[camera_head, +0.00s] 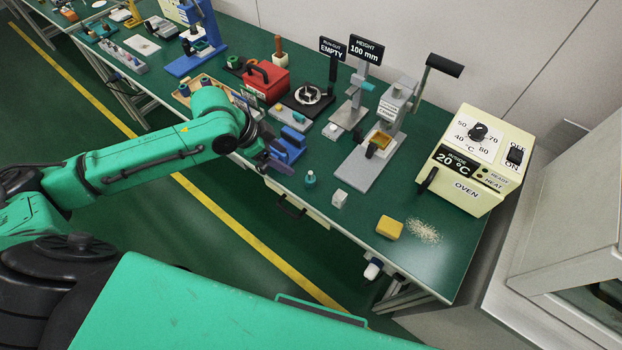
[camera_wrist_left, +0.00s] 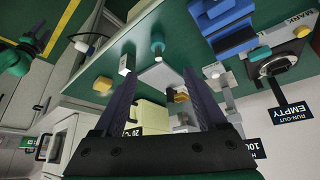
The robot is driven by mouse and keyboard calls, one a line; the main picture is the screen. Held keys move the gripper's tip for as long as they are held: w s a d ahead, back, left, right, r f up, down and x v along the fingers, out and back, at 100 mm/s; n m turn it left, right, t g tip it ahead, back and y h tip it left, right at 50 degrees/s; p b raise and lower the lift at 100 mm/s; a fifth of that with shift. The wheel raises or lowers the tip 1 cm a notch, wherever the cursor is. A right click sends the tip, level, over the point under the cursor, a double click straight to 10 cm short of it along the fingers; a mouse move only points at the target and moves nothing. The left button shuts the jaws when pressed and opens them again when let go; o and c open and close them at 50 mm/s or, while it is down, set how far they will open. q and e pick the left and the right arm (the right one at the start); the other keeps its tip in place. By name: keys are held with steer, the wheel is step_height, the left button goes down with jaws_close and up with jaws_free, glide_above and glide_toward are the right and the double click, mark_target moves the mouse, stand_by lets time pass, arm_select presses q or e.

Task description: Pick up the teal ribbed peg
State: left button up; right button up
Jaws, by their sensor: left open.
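The teal ribbed peg (camera_head: 310,178) stands upright near the front edge of the green bench, between the blue block and a small white block. In the left wrist view the peg (camera_wrist_left: 158,48) shows just beyond the fingertips, roughly centred between them. My left gripper (camera_head: 279,164) is to the left of the peg in the head view, partly against the blue block. In the left wrist view my left gripper (camera_wrist_left: 161,73) has its two dark fingers spread wide with nothing between them.
A blue block (camera_head: 292,146) is close to my left gripper. A white block (camera_head: 339,198), yellow block (camera_head: 389,227) and grey press base (camera_head: 371,168) are nearby. A cream oven (camera_head: 474,160) stands at the right. Bare bench lies around the peg.

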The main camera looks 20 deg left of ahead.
mark_target(308, 176)
arm_select(q)
steer(key=p+x, duration=0.2)
steer(key=x, duration=1.1)
steer(key=shift+d+f, duration=0.2)
steer(key=shift+f, duration=0.15)
steer(key=shift+d+f, duration=0.15)
steer(key=shift+f, duration=0.15)
steer(key=c, duration=1)
jaws_close()
steer(key=shift+r, duration=0.15)
